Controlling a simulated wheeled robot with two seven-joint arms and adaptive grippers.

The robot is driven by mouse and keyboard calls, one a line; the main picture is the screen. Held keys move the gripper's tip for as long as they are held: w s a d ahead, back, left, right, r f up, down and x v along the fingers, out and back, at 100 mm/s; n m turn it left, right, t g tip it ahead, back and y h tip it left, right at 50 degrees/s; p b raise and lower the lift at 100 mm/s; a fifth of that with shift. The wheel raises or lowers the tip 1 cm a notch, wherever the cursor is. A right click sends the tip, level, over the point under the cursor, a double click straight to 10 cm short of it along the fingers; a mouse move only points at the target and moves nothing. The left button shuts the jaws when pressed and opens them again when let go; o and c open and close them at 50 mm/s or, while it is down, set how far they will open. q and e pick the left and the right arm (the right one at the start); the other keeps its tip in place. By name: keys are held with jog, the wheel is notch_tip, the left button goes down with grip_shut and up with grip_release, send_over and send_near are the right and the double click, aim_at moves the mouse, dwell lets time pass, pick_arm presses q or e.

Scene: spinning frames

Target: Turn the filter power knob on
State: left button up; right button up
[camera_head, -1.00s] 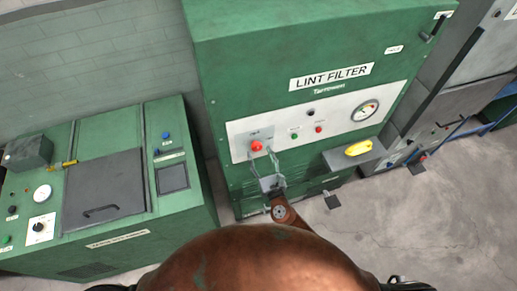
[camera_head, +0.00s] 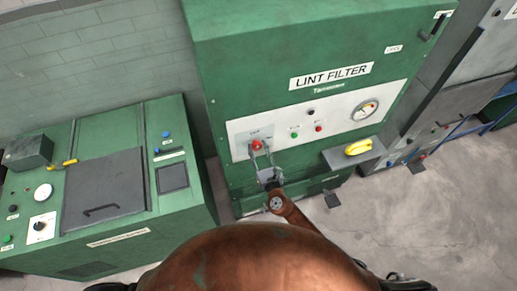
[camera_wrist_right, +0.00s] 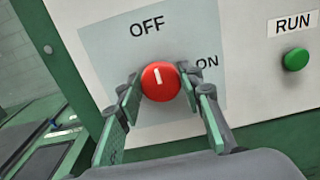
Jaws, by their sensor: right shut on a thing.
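The filter power knob is a round red knob (camera_head: 257,145) on a grey plate at the left of the LINT FILTER machine's white panel. In the right wrist view the red knob (camera_wrist_right: 160,82) has a white mark pointing up, slightly left, toward the word OFF; ON is printed to its right. My right gripper (camera_head: 259,150) reaches it from below. In the wrist view its two green-padded fingers (camera_wrist_right: 164,84) are shut on the knob, one at each side. My left gripper is not in view.
A green RUN button (camera_wrist_right: 295,59) is right of the knob. The panel also has a red button (camera_head: 318,128) and a gauge (camera_head: 365,110). A yellow object (camera_head: 358,147) lies on a shelf at the right. A green machine (camera_head: 110,190) stands at the left.

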jog(key=shift+c, duration=1.4)
jog(key=m+b, duration=0.2)
jog(key=shift+f+m+b, duration=0.2)
jog(key=shift+m+b, duration=0.1)
jog(key=m+b, duration=0.3)
jog(key=m, duration=0.2)
jog(key=shift+d+b, duration=0.15)
jog(key=shift+b, duration=0.2)
jog(key=m+b, duration=0.2)
jog(key=m, duration=0.3)
jog(key=shift+m, duration=0.4)
jog(key=shift+d+f+m+b, duration=0.1)
jog(key=shift+m+b, duration=0.55)
jog(key=shift+m, duration=1.55)
